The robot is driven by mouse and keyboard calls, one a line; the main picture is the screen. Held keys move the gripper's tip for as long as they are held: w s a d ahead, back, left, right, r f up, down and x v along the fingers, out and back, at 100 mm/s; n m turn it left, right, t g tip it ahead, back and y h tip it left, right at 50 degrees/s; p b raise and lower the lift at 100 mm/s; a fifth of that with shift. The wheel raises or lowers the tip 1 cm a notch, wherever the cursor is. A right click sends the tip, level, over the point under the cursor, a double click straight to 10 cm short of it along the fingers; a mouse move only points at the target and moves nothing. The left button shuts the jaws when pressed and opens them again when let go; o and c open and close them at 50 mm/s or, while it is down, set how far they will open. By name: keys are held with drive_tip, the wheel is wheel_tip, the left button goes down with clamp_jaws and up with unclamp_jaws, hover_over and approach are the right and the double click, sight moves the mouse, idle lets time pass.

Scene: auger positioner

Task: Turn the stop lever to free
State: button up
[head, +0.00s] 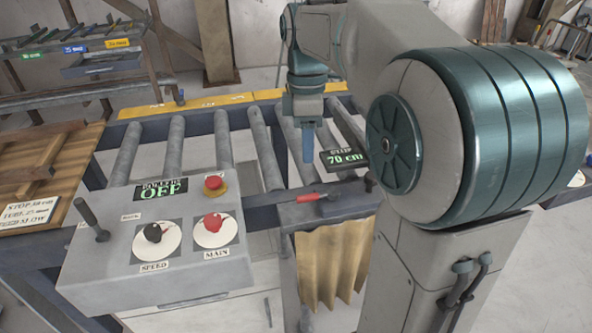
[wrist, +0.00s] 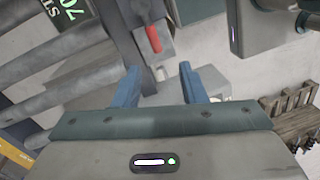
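The stop lever (head: 316,196) has a red grip and lies roughly level on top of a grey box (head: 335,209) at the front edge of the roller table. Its red grip also shows in the wrist view (wrist: 153,39), beyond my fingertips. A dark display (head: 345,158) behind it reads 70 cm. My gripper (head: 308,160) points down above the rollers, behind and above the lever, and does not touch it. In the wrist view, the two blue fingers (wrist: 158,72) stand apart with nothing between them. Any marking of the lever's positions is too small to read.
A control panel (head: 105,277) stands left of the lever, with a ROLLER OFF display (head: 161,189), a red button (head: 215,184), two knobs and an upright lever (head: 92,220). A tan curtain (head: 333,262) hangs below the lever. Rollers (head: 215,140) lie behind. A sign (head: 28,212) sits far left.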

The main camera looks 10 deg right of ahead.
sight(317, 196)
wheel_tip(317, 196, down, 12)
drive_tip(key=n, duration=0.2)
drive_tip(key=shift+s+a+f+n+g, duration=0.1)
drive_tip(key=shift+s+n+g, duration=0.05)
drive_tip(key=shift+n+g, duration=0.25)
drive_tip(key=shift+c, duration=0.4)
clamp_jaws()
drive_tip(key=shift+a, duration=0.1)
